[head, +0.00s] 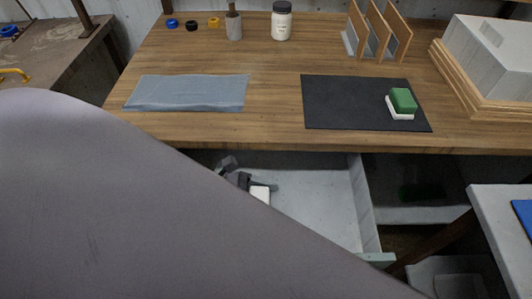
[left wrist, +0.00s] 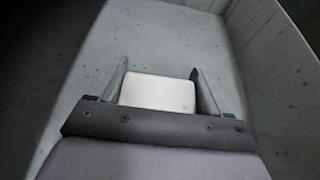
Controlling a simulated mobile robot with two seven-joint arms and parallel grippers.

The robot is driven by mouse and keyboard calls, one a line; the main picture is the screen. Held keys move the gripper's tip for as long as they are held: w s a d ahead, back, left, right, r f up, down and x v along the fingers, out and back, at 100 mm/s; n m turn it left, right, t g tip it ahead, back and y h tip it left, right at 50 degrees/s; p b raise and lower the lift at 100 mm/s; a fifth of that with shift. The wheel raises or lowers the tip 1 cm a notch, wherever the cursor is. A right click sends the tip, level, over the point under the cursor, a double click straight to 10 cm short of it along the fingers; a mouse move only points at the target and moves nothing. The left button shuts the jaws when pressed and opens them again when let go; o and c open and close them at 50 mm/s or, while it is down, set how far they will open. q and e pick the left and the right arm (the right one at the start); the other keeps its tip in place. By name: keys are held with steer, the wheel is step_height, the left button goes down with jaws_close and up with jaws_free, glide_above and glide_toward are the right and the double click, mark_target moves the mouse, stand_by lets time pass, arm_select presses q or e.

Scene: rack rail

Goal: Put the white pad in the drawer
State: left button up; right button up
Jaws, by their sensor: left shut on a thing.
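The white pad (left wrist: 158,92) sits between the two fingers of my left gripper (left wrist: 157,88) in the left wrist view. The gripper is shut on it. In the head view the pad (head: 260,194) and the left gripper (head: 250,183) are inside the open drawer (head: 370,215), near its back left part below the table edge. The drawer's pale floor and walls surround them in the wrist view. I cannot tell whether the pad touches the drawer floor. My left arm hides the drawer's left side. My right gripper is not in view.
On the wooden table (head: 275,60) lie a grey cloth (head: 188,93) and a black mat (head: 345,100) bearing a green and white block (head: 402,103). A bottle (head: 281,22) stands behind. A pale side table (head: 495,220) stands at the right. The drawer's right part is clear.

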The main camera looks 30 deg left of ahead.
arm_select(q)
steer(key=shift+f, duration=0.2)
steer(key=o, duration=1)
steer(key=shift+r, duration=0.1)
steer(key=shift+r, duration=0.2)
steer(key=shift+s+a, duration=0.2)
steer(key=shift+a, duration=0.1)
steer(key=v, duration=1.1)
steer(key=shift+a+r+b, duration=0.1)
steer(key=shift+r+b, duration=0.1)
steer(key=shift+b, duration=0.15)
